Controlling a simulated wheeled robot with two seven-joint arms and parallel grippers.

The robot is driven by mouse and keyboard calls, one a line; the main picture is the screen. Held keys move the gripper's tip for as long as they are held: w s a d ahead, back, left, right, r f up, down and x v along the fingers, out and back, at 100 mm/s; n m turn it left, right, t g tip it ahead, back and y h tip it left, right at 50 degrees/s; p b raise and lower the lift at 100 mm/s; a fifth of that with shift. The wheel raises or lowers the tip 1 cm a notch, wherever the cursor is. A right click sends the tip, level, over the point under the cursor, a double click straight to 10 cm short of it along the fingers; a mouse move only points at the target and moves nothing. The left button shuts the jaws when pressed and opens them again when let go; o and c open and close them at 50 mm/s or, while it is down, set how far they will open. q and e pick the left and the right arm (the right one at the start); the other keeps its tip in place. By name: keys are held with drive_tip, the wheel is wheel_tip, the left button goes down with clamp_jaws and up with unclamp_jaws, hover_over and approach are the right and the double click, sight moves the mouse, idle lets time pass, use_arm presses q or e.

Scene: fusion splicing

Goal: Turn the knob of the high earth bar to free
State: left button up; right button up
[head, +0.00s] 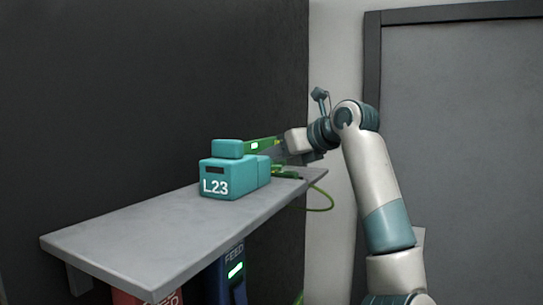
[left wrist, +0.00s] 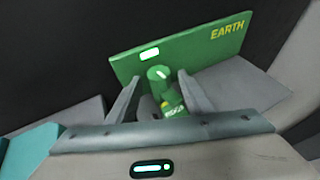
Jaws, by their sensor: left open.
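The high earth bar is a green plate lettered EARTH (left wrist: 190,47) with a lit white window, in the left wrist view; in the head view its green edge (head: 262,146) shows behind the teal box. A round green knob (left wrist: 158,73) with a pale mark stands in front of the plate. My left gripper (left wrist: 160,78) is open, with one finger on each side of the knob. I cannot tell whether the fingers touch it. In the head view the left gripper (head: 284,146) is at the bar's right end, its fingers mostly hidden. My right gripper is not in view.
A teal box marked L23 (head: 222,180) stands on the grey shelf (head: 130,235), left of the gripper. A green clamp (head: 284,171) with a green cable (head: 328,200) is below the gripper. Red and blue FEED units (head: 233,270) are under the shelf. The shelf's front left is clear.

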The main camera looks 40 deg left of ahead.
use_arm(q)
drive_tip(key=c, duration=1.1)
drive_tip(key=shift+o, duration=0.2)
drive_tip(key=shift+w+n+g, duration=0.1)
drive_tip(key=shift+n+g, duration=0.3)
drive_tip(key=shift+g, duration=0.1)
drive_tip(key=n+g, duration=0.2)
drive_tip(key=shift+w+r+g, duration=0.1)
drive_tip(key=shift+w+g, duration=0.2)
drive_tip(key=n+g, duration=0.1)
drive_tip(key=n+g+h, duration=0.1)
drive_tip(key=n+g, duration=0.1)
drive_tip(key=shift+w+a, duration=0.15)
drive_tip(key=shift+w, duration=0.05)
drive_tip(key=shift+w+a+n+g+h, duration=0.1)
drive_tip(key=shift+w+n+g+h, duration=0.1)
drive_tip(key=shift+n+g+h, duration=0.75)
drive_tip(key=shift+w+a+n+g+h, duration=0.1)
drive_tip(key=shift+n+g+h, duration=0.25)
drive_tip(key=shift+n+g, duration=0.45)
drive_tip(key=o, duration=1.1)
drive_tip(key=shift+c, duration=0.2)
